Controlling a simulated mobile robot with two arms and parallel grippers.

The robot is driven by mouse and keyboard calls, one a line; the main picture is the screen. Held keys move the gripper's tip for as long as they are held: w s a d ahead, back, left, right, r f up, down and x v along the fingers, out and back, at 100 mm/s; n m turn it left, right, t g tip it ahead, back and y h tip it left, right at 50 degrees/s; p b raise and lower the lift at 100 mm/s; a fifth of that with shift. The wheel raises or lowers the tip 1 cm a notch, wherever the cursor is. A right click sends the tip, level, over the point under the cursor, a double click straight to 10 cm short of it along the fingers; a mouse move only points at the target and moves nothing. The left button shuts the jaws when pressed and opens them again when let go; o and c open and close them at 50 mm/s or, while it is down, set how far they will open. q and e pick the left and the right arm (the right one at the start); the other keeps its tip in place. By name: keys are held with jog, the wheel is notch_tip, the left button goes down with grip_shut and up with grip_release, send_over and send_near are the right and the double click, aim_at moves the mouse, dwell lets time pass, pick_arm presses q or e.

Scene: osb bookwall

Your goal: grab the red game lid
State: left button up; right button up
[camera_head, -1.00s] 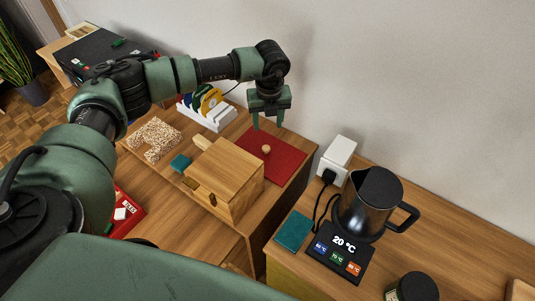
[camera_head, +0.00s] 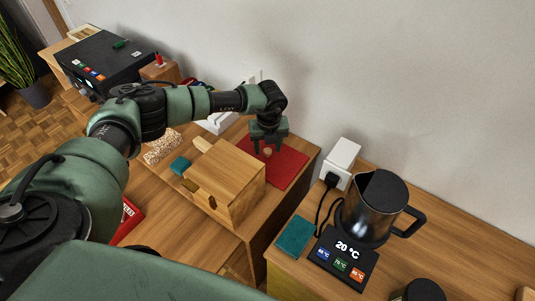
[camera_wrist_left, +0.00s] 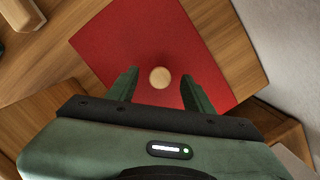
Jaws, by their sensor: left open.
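The red game lid (camera_head: 288,170) is a flat red square with a round wooden knob in its middle. It lies on the wooden cabinet top behind the wooden box. My left gripper (camera_head: 268,152) is open over the lid and points down, with its fingers on either side of the knob. In the left wrist view, the red lid (camera_wrist_left: 145,35) fills the middle, and the knob (camera_wrist_left: 160,77) sits between the open fingertips of my left gripper (camera_wrist_left: 158,88). I cannot tell how high the fingertips are above the lid. My right gripper is not in view.
A wooden box (camera_head: 225,175) stands close in front of the lid. A teal block (camera_head: 180,165) lies to its left. A white rack (camera_head: 215,123) stands behind my arm. A black kettle (camera_head: 372,205) and a white socket block (camera_head: 341,157) stand to the right. The wall is behind.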

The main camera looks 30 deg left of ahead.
pick_arm(q)
jog(key=shift+f, duration=0.5)
jog(key=shift+c, duration=0.2)
grip_shut()
jog(key=shift+w, duration=0.1)
jog(key=shift+r, duration=0.2)
